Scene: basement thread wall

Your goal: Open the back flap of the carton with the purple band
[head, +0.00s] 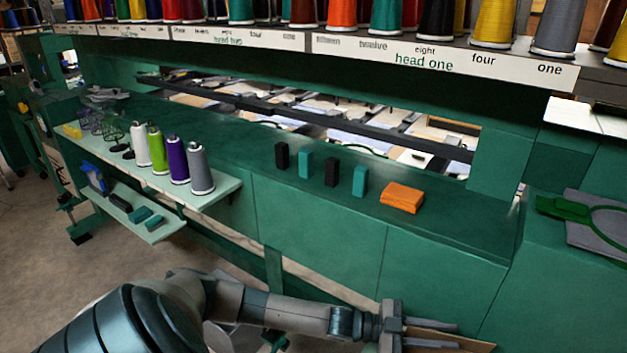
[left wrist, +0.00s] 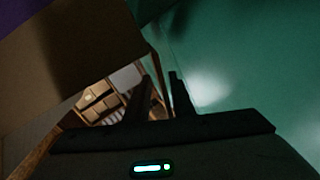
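The carton shows in the left wrist view as a brown cardboard panel (left wrist: 75,50) at the upper left. Its purple band (left wrist: 18,14) shows dimly in the top left corner. In the head view only a tan cardboard edge (head: 462,340) shows at the bottom, beside and behind my left gripper (head: 456,336). In the left wrist view my left gripper (left wrist: 161,76) has its two fingers apart. A thin brown edge (left wrist: 157,65) runs down toward the gap between them; I cannot tell whether it touches. Which flap this is cannot be told. My right gripper is not in view.
A green machine bench (head: 330,240) stands close beyond the gripper, with an orange block (head: 402,197) and several small blocks on it. A pale shelf (head: 222,188) at left holds thread cones. A green hoop (head: 600,222) lies at right. Grey floor (head: 60,260) is open at left.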

